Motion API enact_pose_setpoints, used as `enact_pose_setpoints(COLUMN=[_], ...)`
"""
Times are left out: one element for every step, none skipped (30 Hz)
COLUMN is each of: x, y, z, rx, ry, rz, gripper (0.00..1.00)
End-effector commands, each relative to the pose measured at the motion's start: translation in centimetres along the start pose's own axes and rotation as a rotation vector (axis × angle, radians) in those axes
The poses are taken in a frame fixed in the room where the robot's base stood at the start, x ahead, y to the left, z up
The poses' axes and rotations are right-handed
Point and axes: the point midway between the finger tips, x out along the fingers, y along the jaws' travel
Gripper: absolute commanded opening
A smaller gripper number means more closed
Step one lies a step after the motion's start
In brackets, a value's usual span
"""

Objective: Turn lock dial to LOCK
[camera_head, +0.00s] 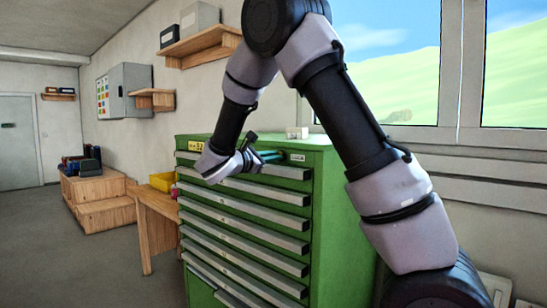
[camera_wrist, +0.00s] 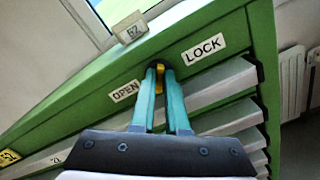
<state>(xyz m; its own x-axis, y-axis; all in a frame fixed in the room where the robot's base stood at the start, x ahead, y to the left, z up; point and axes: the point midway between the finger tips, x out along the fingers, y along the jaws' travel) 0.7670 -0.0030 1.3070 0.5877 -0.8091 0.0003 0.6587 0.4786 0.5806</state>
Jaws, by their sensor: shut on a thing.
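The lock dial (camera_wrist: 160,67) shows as a small yellow piece on the green cabinet front in the wrist view. It sits between the OPEN label (camera_wrist: 126,91) on the left and the LOCK label (camera_wrist: 204,49) on the right. My gripper (camera_wrist: 161,73) has its teal fingers shut on the dial, and they hide most of it. Which label the dial points to cannot be told. In the head view my gripper (camera_head: 268,156) reaches the top strip of the green drawer cabinet (camera_head: 340,215), just left of the LOCK label (camera_head: 298,157). The dial is hidden there.
The drawers with grey handles (camera_head: 245,203) look shut. A small pale block (camera_head: 297,132) stands on the cabinet top. A wooden table (camera_head: 155,205) with a yellow bin (camera_head: 163,182) is left of the cabinet. Windows (camera_head: 400,65) are behind. The floor at left is clear.

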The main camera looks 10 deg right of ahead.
Motion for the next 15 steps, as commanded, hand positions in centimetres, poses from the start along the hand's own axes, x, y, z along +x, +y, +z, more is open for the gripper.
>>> enact_pose_setpoints(x=[-0.05,-0.04,-0.05,-0.05,-0.05,-0.05,-0.05,-0.06,-0.06,-0.06,-0.06,-0.06,-0.06,-0.06,-0.06], y=[-0.10,-0.11,-0.13,-0.13,-0.14,-0.15,-0.16,-0.16,-0.17,-0.17,-0.17,-0.18,-0.18,-0.18,-0.19], z=[-0.08,-0.08,-0.08,-0.08,-0.08,-0.08,-0.09,-0.09,-0.09,-0.09,-0.10,-0.10,-0.10,-0.10,-0.10], rx=[0.026,0.042,0.063,0.079,0.092,0.109,0.119,0.129,0.141,0.148,0.155,0.162,0.167,0.171,0.175], ry=[0.001,0.001,0.001,0.001,0.001,0.001,0.001,0.001,0.001,0.001,0.001,0.001,0.001,0.001,0.001], rz=[-0.001,-0.001,-0.001,-0.001,-0.001,-0.001,-0.001,-0.001,-0.001,-0.001,-0.001,-0.001,-0.001,-0.001,-0.001], gripper=[0.00,0.00,0.00,0.00,0.00,0.00,0.00,0.00,0.00,0.00,0.00,0.00,0.00,0.00,0.00])
